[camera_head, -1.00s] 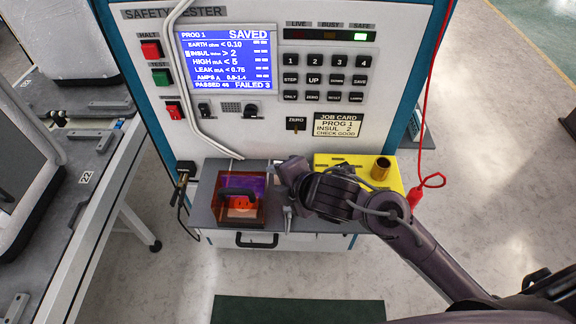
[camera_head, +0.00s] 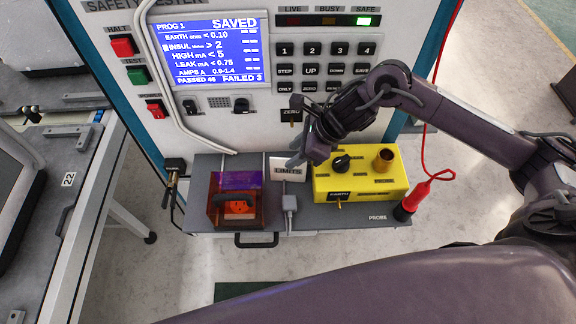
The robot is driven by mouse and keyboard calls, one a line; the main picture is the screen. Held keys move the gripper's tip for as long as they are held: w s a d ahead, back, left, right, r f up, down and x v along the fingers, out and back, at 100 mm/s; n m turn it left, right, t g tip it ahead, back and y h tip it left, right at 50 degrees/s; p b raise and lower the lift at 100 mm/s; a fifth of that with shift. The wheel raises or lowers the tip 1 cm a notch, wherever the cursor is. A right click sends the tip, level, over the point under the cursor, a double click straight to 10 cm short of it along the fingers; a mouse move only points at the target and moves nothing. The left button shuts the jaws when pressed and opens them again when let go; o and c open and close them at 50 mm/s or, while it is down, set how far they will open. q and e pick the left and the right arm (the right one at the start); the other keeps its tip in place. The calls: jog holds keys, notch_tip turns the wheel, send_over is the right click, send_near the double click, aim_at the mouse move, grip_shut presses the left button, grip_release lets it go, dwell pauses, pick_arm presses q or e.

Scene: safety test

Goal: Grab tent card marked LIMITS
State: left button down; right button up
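The tent card marked LIMITS (camera_head: 283,168) is small and white with dark lettering along its lower edge. It stands on the grey shelf (camera_head: 355,216) of the safety tester, between the orange see-through box and the yellow box. My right gripper (camera_head: 297,161) comes in from the right and points down and left at the card's upper right edge, partly overlapping it in the picture. I cannot tell whether it touches the card or how far its fingers are apart. My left gripper is not in view.
The orange box (camera_head: 216,213) with a socket stands left of the card. The yellow box (camera_head: 362,188) with a knob stands close on the right, and a red probe (camera_head: 418,194) with a cord beyond it. The tester panel (camera_head: 255,128) rises behind.

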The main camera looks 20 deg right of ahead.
aim_at(288, 159)
jog(key=shift+s+p+x, duration=0.2)
jog(key=shift+p+x, duration=0.1)
jog(key=shift+x, duration=1.55)
grip_shut()
